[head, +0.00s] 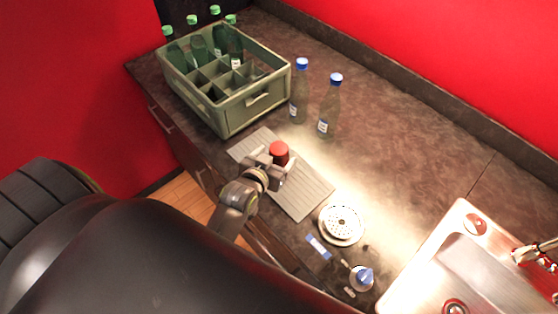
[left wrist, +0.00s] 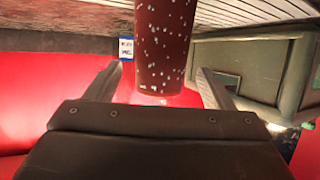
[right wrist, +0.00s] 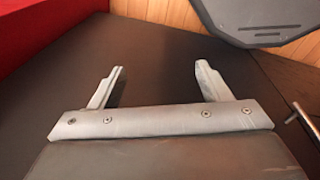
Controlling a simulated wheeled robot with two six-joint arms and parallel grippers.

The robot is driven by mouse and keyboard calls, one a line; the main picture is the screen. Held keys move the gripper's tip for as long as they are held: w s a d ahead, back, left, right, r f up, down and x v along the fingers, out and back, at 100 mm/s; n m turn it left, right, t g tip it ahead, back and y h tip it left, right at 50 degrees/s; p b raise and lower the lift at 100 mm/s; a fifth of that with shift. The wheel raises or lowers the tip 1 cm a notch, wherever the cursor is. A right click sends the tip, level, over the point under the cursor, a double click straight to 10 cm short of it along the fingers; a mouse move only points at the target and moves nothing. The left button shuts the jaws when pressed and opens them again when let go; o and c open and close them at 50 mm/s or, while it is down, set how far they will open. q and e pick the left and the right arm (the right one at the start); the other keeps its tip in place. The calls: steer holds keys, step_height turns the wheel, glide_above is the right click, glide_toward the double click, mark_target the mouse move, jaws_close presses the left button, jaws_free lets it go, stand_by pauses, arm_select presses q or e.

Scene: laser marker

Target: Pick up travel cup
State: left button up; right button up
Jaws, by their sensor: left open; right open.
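The travel cup (head: 279,151) has a red top and stands on the grey ribbed mat on the counter. In the left wrist view the cup (left wrist: 163,42) is dark red with white speckles, and sits centred between the two fingers with gaps on both sides. My left gripper (head: 270,172) is open at the cup and hides its lower part in the head view. My right gripper (right wrist: 159,72) is open and empty, away from the counter items; it does not show in the head view.
The ribbed mat (head: 311,198) lies under the cup. A green crate (head: 236,118) with bottles stands behind it, with two blue-capped bottles (head: 299,95) (head: 329,108) beside it. A round perforated dish (head: 342,224), a blue-capped bottle (head: 361,278) and a sink (head: 440,250) are to the right.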

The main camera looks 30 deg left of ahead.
arm_select(q)
steer(key=b+x, duration=0.3)
steer(key=x, duration=0.1)
steer(key=shift+f, duration=0.1)
steer(key=shift+w+f+b, duration=0.1)
steer(key=shift+w+b, duration=0.3)
steer(key=c, duration=1)
steer(key=shift+c, duration=0.8)
